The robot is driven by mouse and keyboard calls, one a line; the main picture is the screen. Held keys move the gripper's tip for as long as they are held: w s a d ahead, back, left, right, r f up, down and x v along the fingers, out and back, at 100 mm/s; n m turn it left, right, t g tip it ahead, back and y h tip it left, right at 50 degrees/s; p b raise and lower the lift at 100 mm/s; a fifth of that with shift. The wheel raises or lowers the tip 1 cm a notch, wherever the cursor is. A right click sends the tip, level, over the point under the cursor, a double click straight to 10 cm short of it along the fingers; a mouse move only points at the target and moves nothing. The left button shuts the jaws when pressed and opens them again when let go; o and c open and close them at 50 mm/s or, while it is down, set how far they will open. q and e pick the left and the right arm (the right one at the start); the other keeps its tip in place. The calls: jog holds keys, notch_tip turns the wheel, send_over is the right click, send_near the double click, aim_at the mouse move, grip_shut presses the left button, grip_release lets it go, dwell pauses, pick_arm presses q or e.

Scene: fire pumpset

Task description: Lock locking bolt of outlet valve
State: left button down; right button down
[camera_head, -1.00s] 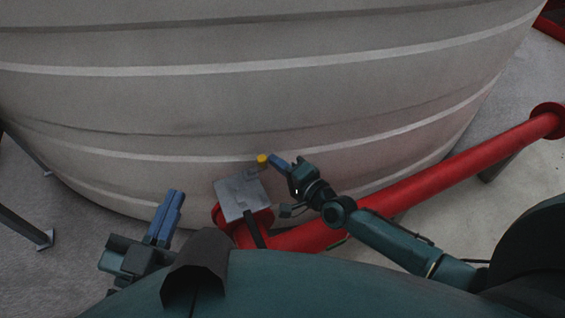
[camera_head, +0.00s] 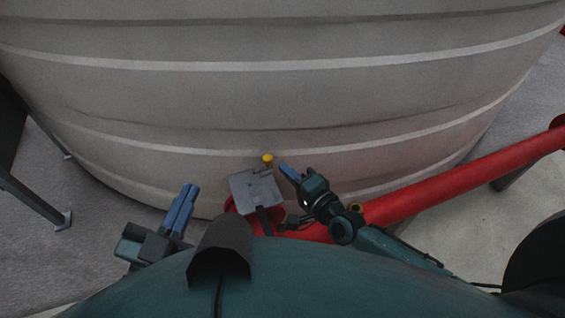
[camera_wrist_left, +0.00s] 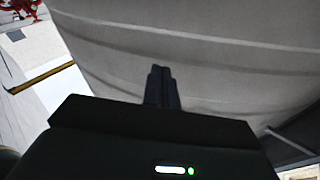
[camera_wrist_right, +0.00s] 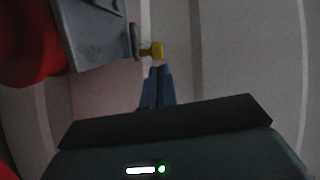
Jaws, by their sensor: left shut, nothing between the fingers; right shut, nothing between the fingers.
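The outlet valve's grey, box-like body (camera_head: 254,190) sits on the red pipe flange at the foot of the tank. A small yellow-headed locking bolt (camera_head: 267,159) stands at its far edge. In the right wrist view the yellow head (camera_wrist_right: 157,50) shows just beyond my fingertips, beside the grey valve body (camera_wrist_right: 92,30). My right gripper (camera_head: 285,169) is shut and empty, a little to the right of the bolt; I cannot tell whether it touches it. My left gripper (camera_head: 192,188) is shut and empty, left of the valve. It also shows in the left wrist view (camera_wrist_left: 160,70).
A large grey ribbed tank (camera_head: 300,95) fills the space behind the valve. A red pipe (camera_head: 450,178) runs from the valve to the right. A dark metal post with a foot plate (camera_head: 62,220) stands at the left. Bare floor lies around.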

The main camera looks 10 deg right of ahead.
jog(key=shift+p+v, duration=0.35)
jog(key=shift+v, duration=2)
jog(key=shift+w+d, duration=0.1)
